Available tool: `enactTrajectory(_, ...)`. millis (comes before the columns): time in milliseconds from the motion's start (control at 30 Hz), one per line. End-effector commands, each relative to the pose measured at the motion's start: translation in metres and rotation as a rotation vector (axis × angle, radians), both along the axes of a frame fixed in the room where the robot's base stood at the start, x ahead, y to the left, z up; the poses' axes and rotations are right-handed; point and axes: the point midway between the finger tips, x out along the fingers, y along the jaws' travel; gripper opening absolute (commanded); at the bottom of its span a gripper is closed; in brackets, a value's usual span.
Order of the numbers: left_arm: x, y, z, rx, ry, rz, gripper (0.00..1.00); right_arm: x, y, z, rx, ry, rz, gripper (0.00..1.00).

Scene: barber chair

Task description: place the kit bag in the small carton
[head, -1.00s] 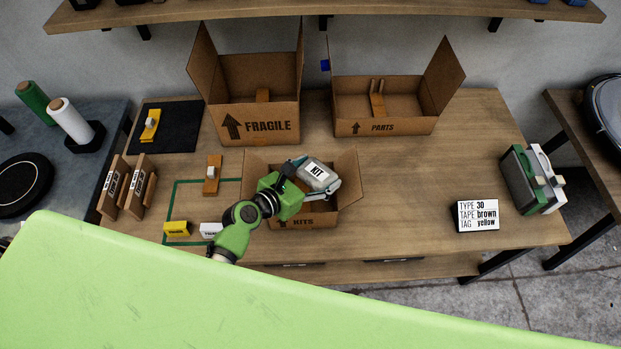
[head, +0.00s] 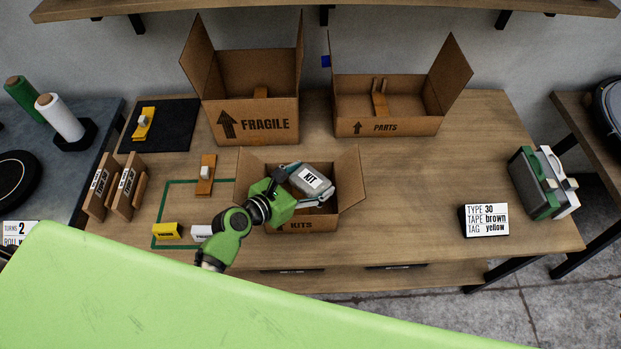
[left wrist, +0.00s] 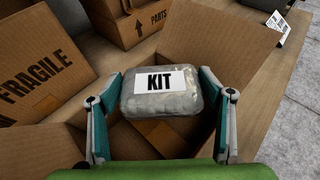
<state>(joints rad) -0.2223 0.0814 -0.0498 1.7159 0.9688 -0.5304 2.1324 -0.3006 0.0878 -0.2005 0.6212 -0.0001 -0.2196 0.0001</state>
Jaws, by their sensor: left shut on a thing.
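The kit bag (head: 312,181) is a grey, clear-wrapped pack with a white KIT label. My left gripper (head: 304,187) is shut on it, with a finger on each side. The small carton (head: 318,224), marked KITS, stands open at the front middle of the table. The bag is over the carton's opening; I cannot tell how far below the rim it reaches. In the left wrist view the bag (left wrist: 160,95) lies level between the teal fingers, with the carton's inside partly hidden beneath it. My right gripper is not in view.
The FRAGILE carton (head: 255,122) and the PARTS carton (head: 385,127) stand open behind. A yellow block (head: 167,231) and a white block (head: 201,233) lie left of the small carton. A sign (head: 484,220) stands right, with clear table between.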

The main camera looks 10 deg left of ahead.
Motion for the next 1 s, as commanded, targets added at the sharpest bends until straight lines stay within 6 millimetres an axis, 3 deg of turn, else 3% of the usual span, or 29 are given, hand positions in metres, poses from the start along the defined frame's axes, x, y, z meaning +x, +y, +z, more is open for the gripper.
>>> enactTrajectory(333, 0.001, 0.0, -0.007, -0.002, -0.002, 0.001, 0.45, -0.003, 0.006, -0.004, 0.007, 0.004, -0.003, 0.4)
enactTrajectory(367, 0.0, 0.0, -0.008, -0.001, -0.001, 0.001, 0.75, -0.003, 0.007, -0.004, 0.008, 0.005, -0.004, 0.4)
enactTrajectory(400, 0.0, 0.0, -0.008, -0.001, -0.001, 0.001, 0.85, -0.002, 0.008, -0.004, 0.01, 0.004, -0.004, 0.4)
enactTrajectory(433, 0.0, 0.0, -0.008, -0.001, -0.001, 0.001, 0.89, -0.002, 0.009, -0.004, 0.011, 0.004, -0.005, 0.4)
enactTrajectory(767, 0.0, 0.0, -0.007, -0.001, 0.0, 0.0, 0.89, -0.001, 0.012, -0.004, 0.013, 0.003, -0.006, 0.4)
enactTrajectory(933, 0.0, 0.0, 0.01, -0.001, -0.003, 0.0, 0.89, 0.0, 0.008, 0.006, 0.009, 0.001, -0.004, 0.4)
enactTrajectory(1000, -0.012, 0.007, 0.008, 0.0, 0.001, 0.001, 0.89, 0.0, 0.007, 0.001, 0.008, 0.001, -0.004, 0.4)
